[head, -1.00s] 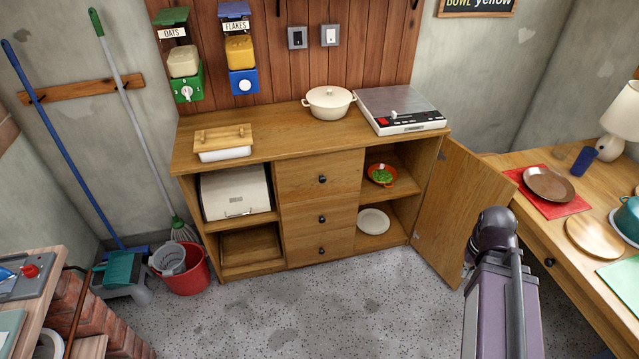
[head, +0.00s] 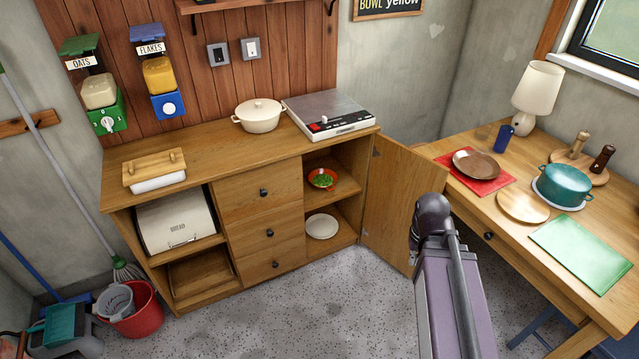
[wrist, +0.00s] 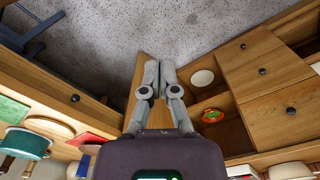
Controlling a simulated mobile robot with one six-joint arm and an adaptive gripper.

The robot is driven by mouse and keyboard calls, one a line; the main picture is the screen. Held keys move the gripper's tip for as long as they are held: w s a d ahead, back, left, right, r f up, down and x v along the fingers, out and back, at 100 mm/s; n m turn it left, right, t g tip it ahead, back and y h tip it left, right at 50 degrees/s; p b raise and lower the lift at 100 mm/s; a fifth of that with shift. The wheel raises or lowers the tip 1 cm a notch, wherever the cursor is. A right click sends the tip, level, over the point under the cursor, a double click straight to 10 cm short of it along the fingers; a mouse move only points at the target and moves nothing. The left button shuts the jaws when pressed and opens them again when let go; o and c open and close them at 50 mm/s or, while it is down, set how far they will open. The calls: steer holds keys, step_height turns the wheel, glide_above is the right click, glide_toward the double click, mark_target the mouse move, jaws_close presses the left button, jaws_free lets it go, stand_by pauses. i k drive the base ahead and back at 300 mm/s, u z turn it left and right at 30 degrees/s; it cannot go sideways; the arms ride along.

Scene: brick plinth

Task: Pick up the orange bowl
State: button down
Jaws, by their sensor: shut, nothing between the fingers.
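The orange bowl (head: 333,177) stands on the upper shelf of the open right compartment of the wooden cabinet (head: 265,163), with green stuff in it. It also shows in the wrist view (wrist: 219,117), right of my gripper. My gripper (wrist: 160,65) is shut and empty, its two fingers close together. It is apart from the bowl, over the area by the open cabinet door (head: 402,200). In the head view part of my arm shows, but my gripper does not.
The open door sticks out right of the compartment. A white plate (head: 322,226) lies on the shelf below the bowl. A table (head: 470,215) with a teal pot (head: 566,187) and plates stands at the right. The speckled floor before the cabinet is clear.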

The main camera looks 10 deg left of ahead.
mark_target(322, 178)
steer(key=k, duration=0.6)
steer(key=u, duration=0.35)
steer(key=i, duration=1.65)
steer(key=z, duration=0.3)
